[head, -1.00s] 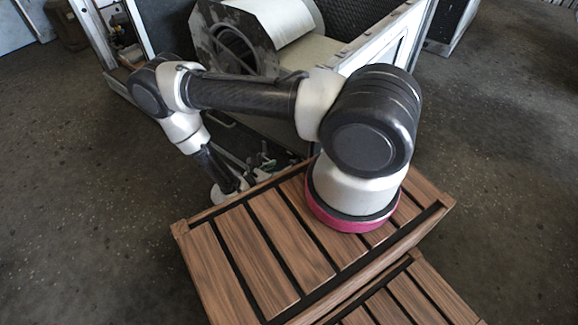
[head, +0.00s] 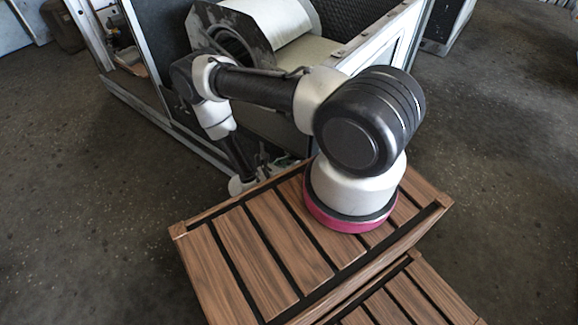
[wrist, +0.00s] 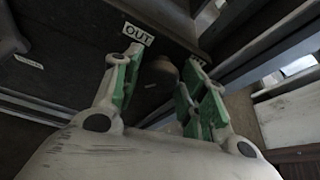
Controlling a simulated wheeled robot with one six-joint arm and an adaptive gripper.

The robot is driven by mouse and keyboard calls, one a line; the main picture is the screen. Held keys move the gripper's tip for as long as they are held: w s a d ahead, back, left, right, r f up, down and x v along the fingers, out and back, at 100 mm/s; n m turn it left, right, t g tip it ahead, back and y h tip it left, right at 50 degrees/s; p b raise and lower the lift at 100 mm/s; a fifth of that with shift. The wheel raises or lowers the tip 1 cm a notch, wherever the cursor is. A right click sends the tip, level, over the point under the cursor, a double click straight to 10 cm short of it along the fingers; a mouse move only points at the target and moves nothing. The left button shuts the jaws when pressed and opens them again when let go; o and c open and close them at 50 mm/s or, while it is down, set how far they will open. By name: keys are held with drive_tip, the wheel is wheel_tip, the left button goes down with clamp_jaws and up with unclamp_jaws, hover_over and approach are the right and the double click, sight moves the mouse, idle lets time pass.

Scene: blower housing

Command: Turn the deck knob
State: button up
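In the wrist view my gripper (wrist: 163,62) is open, its green-padded fingers spread apart. A dull brownish rounded shape, apparently the deck knob (wrist: 160,72), shows between and beyond the fingertips. It is dim and partly hidden, so I cannot tell whether a finger touches it or how it is turned. A white label reading "OUT" (wrist: 138,33) is on the dark deck (wrist: 70,60) just beyond the left fingertip. A second label beyond the right finger is mostly covered. In the head view my arm hides the knob, and the gripper is barely visible.
The blower housing (head: 240,35) stands in the open metal cabinet at the back. The cabinet's pale frame (head: 385,45) rises at the right of it. In the wrist view a metal rail (wrist: 255,50) runs close at the right. Grey floor (head: 80,200) is clear at left.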

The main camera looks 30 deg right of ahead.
drive_tip(key=c, duration=0.5)
drive_tip(key=shift+o, duration=0.2)
drive_tip(key=n+g+h, duration=0.1)
drive_tip(key=n+h, duration=0.1)
drive_tip(key=n, duration=0.4)
drive_tip(key=n+g+h, duration=0.1)
drive_tip(key=n+h, duration=0.1)
drive_tip(key=n, duration=0.4)
drive_tip(key=f+n+h, duration=0.1)
drive_tip(key=n+h, duration=0.2)
drive_tip(key=n, duration=0.3)
drive_tip(key=shift+w+a+g, duration=0.1)
drive_tip(key=shift+w+g, duration=0.1)
drive_tip(key=shift+g, duration=0.2)
drive_tip(key=shift+f+n, duration=0.1)
drive_tip(key=shift+n, duration=0.3)
